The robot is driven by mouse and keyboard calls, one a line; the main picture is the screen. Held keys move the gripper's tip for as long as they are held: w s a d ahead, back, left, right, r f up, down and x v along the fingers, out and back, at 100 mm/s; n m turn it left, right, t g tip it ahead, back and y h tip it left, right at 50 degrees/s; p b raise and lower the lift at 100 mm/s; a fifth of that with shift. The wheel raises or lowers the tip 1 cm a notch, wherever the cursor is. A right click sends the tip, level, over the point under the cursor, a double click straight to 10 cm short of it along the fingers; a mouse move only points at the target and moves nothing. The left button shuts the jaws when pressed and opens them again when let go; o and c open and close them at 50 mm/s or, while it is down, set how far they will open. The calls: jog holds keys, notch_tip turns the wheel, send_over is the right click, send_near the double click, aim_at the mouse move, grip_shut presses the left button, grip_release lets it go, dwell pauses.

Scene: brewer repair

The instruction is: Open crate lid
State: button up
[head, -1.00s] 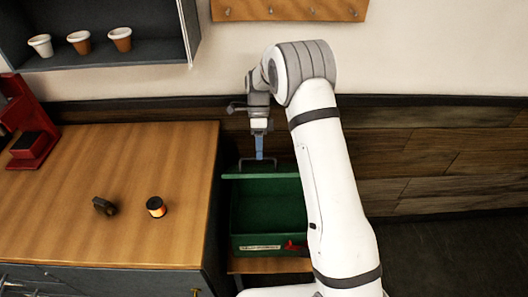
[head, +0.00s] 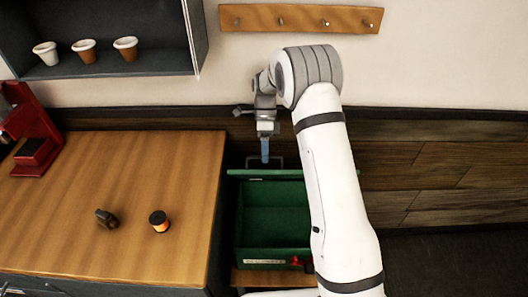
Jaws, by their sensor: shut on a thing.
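A green crate (head: 272,222) stands on a low wooden surface to the right of the counter, with its inside showing. Its green lid (head: 250,173) is seen nearly edge-on, raised at the crate's far side. A grey handle (head: 252,161) stands up from the lid's edge. My gripper (head: 265,158) points down at this handle and is shut on it. My white arm hides the right part of the crate and most of the lid's right side.
The wooden counter (head: 120,200) on the left carries a dark small part (head: 106,218), an orange-and-black spool (head: 159,221) and a red machine (head: 38,150). A shelf with cups (head: 84,50) and a peg rail (head: 300,18) hang on the wall behind. The floor at right is clear.

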jog(key=shift+o, duration=0.7)
jog(key=shift+w+f, duration=0.2)
jog(key=shift+o, duration=0.5)
jog(key=shift+r, duration=0.1)
jog(key=shift+s+r, duration=0.1)
jog(key=shift+r, duration=0.1)
notch_tip(320, 180, up, 10)
jog(key=b, duration=0.1)
jog(key=shift+c, duration=0.3)
